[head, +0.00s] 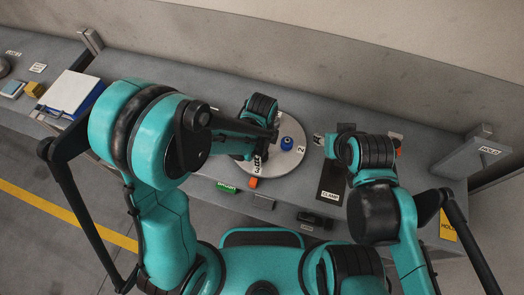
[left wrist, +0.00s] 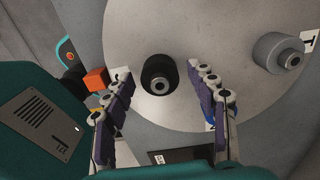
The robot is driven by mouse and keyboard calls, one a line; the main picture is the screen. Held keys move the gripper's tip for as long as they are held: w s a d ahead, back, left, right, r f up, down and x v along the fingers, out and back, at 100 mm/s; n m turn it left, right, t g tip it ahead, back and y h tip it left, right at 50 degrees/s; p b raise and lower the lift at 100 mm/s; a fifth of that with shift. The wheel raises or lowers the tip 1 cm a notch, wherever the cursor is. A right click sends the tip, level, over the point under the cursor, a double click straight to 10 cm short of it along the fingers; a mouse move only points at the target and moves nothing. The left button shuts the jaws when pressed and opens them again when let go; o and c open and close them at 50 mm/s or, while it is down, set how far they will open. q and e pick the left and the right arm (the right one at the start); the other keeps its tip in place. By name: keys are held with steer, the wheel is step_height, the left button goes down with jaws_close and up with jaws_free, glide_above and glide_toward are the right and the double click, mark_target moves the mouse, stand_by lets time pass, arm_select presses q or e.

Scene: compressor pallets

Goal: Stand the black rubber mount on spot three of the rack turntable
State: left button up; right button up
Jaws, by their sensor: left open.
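The black rubber mount (left wrist: 159,74) stands upright on the grey turntable (left wrist: 220,28) in the left wrist view. My left gripper (left wrist: 160,76) is open, with one finger on either side of the mount and visible gaps between. In the head view the turntable (head: 294,166) is partly covered by my left arm, and the mount is hidden. A label reading 2 (head: 301,149) shows on the turntable, and another label (head: 257,162) lies near my left gripper. My right gripper (head: 338,144) is right of the turntable; its fingers are not clear.
A blue part (head: 287,144) and a grey cylinder (left wrist: 278,53) stand on the turntable. An orange block (head: 253,183), a green block (head: 226,187) and a dark clamp plate (head: 331,183) lie near its front and right. A blue-white box (head: 72,95) is at the left.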

arm_select(q)
steer(key=shift+r, duration=0.4)
step_height(320, 180, up, 12)
steer(key=f+p, duration=0.1)
steer(key=p, duration=0.3)
steer(key=s+a+r+n+t, duration=0.2)
steer(key=a+r+n, duration=0.3)
steer(key=a+n, duration=0.4)
steer(key=s+a+r+n+t, duration=0.3)
steer(key=a+r+n+t, duration=0.2)
steer(key=a+n, duration=0.3)
steer(key=n, duration=0.4)
steer(key=shift+a+n+b, duration=0.3)
steer(key=shift+a, duration=0.1)
steer(key=shift+r, duration=0.1)
step_height(320, 180, down, 10)
steer(key=b, duration=0.9)
steer(key=shift+b, duration=0.4)
steer(key=shift+s, duration=0.1)
